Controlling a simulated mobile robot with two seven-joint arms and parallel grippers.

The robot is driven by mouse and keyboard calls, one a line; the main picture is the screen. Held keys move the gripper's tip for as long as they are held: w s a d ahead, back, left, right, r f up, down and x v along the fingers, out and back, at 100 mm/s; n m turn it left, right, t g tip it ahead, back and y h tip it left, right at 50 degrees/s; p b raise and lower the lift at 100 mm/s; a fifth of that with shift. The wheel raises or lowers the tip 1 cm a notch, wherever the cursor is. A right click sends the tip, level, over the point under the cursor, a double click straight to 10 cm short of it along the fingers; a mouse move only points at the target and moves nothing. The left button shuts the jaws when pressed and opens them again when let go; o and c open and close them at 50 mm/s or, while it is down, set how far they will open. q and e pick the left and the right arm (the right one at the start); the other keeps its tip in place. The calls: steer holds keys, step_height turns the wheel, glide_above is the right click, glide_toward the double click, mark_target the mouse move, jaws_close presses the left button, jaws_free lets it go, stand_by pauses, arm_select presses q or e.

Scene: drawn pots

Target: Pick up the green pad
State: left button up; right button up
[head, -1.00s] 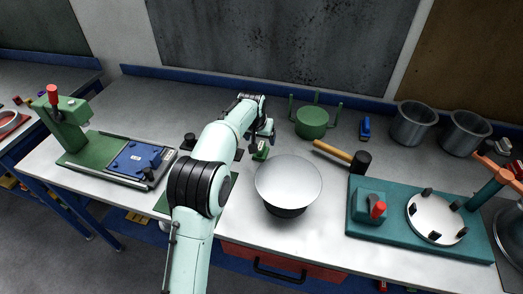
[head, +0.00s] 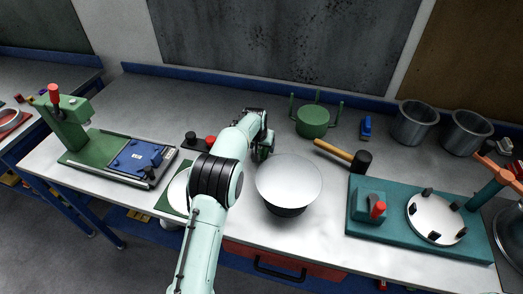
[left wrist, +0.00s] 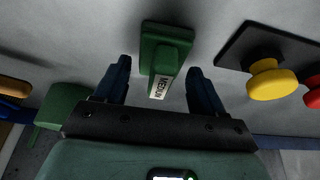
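The green pad (left wrist: 165,55) shows in the left wrist view as a green block with a raised grip and a white label reading MEDIUM. It lies on the grey bench top. My left gripper (left wrist: 158,78) is open, with one dark finger on each side of the pad's grip in the picture; I see gaps on both sides and no contact. In the head view my left gripper (head: 262,152) is low over the bench, left of the silver disc, and the pad is hidden behind my arm and gripper. My right gripper is not in view.
A silver disc on a dark base (head: 288,182) stands close to the right of my left gripper. A yellow knob (left wrist: 272,82) is nearby on a black plate.

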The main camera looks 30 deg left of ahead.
arm_select(q)
steer(key=c, duration=0.8)
step_height(320, 180, up, 20)
steer(key=shift+p, duration=1.05)
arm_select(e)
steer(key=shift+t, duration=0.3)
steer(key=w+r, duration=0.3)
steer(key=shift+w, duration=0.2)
arm_select(q)
steer(key=shift+o, duration=1.2)
steer(key=shift+c, duration=0.5)
